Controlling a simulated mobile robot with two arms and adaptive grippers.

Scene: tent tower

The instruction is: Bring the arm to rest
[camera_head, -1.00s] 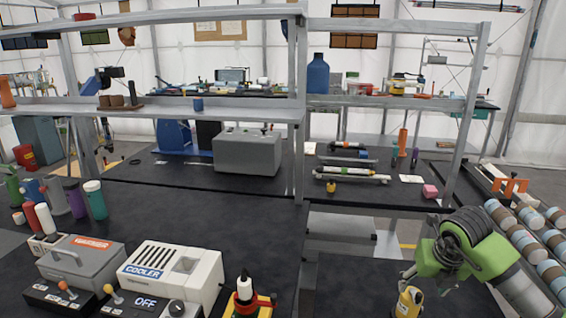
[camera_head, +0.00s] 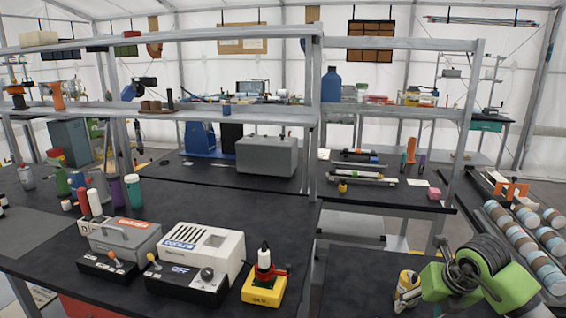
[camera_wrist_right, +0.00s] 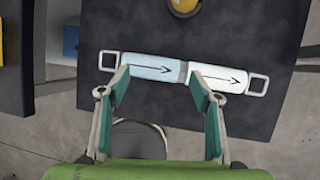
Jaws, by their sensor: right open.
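My right arm shows as a green wrist with dark coiled cable at the lower right of the head view; its fingers are hidden there. In the right wrist view my right gripper (camera_wrist_right: 158,90) is open, its two teal-padded fingers spread apart. Just beyond the fingertips a blue-and-white cylinder (camera_wrist_right: 222,78) with black arrows and a metal loop at each end lies over a dark table top (camera_wrist_right: 240,28). The fingertips overlap its near edge in the picture; I cannot tell whether they touch it. My left gripper is not in view.
A yellow-and-white object (camera_head: 407,290) stands beside the right wrist. A cooler box (camera_head: 200,250), a grey case (camera_head: 125,240) and a yellow-based device (camera_head: 263,280) stand on the left bench. Shelf posts rise behind. Striped cylinders (camera_head: 525,232) lie in a rack at right.

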